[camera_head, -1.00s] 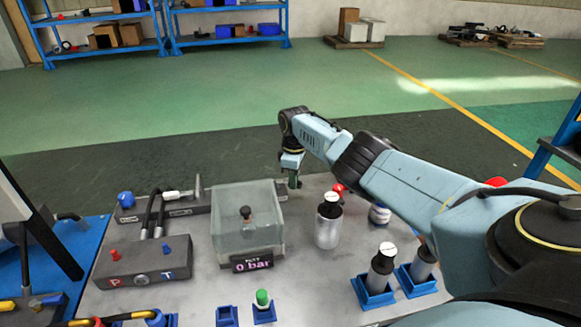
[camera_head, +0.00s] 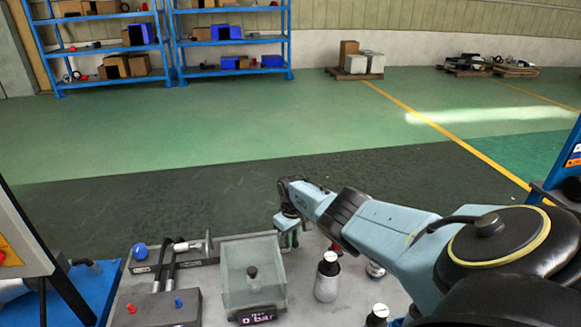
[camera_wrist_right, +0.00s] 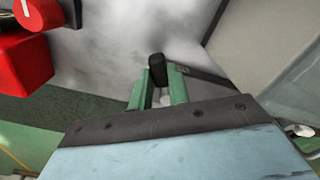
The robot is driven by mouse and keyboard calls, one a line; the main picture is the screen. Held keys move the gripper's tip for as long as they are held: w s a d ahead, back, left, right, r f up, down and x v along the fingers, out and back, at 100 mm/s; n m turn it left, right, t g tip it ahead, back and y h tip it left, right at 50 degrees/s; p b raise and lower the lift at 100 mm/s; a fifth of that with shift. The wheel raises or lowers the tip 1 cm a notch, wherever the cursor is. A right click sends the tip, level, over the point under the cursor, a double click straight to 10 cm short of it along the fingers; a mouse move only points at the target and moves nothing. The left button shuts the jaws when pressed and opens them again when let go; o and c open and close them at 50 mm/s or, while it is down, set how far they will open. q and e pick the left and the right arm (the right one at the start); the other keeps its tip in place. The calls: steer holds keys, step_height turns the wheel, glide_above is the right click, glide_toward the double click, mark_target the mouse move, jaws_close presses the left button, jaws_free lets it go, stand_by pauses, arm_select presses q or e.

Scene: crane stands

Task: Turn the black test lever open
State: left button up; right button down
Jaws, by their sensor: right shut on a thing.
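The black test lever shows in the right wrist view as a dark rounded grip (camera_wrist_right: 156,68) between the two green fingertips. My right gripper (camera_wrist_right: 158,85) is shut on it. In the head view my right gripper (camera_head: 289,238) points down at the back edge of the bench, just right of the clear box (camera_head: 252,262). The lever is hidden there behind the gripper and arm. A display (camera_head: 257,316) on the box front is partly cut off by the lower frame edge. My left gripper is not in view.
A grey cylinder with a black neck and white cap (camera_head: 327,277) stands right of the clear box. A grey block with red and blue knobs (camera_head: 157,309) is at left. A red part (camera_wrist_right: 25,60) lies left of the gripper in the wrist view. Floor behind is clear.

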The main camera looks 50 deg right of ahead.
stand_by(0.4)
steer(key=c, duration=1.3)
jaws_free()
steer(key=shift+r, duration=0.1)
step_height(320, 180, up, 6)
steer(key=p, duration=0.4)
steer(key=shift+r, duration=0.1)
steer(key=shift+r+p, duration=0.8)
steer(key=shift+r, duration=2.75)
steer(key=shift+c, duration=0.4)
